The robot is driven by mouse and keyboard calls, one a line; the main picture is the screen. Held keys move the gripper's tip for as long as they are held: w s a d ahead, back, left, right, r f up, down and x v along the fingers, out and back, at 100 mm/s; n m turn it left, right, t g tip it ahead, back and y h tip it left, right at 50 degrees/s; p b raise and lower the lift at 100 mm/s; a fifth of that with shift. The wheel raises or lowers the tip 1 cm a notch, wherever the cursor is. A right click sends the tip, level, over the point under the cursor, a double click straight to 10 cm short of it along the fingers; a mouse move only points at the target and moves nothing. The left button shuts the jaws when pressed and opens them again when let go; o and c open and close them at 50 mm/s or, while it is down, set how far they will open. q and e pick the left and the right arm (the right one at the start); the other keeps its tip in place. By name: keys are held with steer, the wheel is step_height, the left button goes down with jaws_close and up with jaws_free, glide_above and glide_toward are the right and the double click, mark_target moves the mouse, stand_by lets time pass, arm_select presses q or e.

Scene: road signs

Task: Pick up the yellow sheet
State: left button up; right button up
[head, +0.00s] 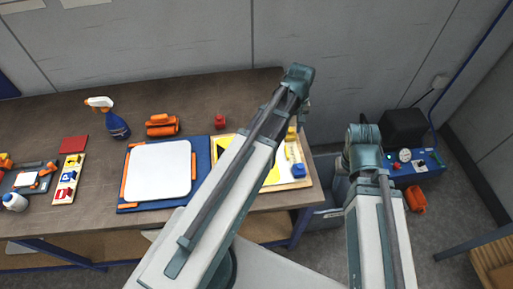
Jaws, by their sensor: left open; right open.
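A yellow sheet (272,177) lies in a shallow wood-rimmed tray (295,185) at the right end of the workbench. My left arm crosses in front of it and hides much of it. Another yellow patch (225,141) shows on the other side of that arm; I cannot tell whether it is the same sheet. My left arm reaches up from below to a teal joint above the tray, and its gripper is hidden. My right arm stands to the right of the bench, over the floor, and its gripper does not show either.
A white board (158,170) on a blue mat (203,160) lies left of the tray. Orange blocks (162,125), a red piece (219,121) and a spray bottle (117,123) stand behind. A blue item (298,170) sits in the tray. A grey bin (326,215) stands beside the bench.

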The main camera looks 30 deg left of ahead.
arm_select(q)
steer(key=b, duration=0.9)
glide_above(287, 151)
steer(key=shift+d+f, duration=0.15)
steer(key=shift+f, duration=4.2)
step_height(287, 151, down, 5)
steer(key=b, duration=0.5)
steer(key=shift+f, duration=0.15)
steer(key=shift+c, duration=0.2)
jaws_close()
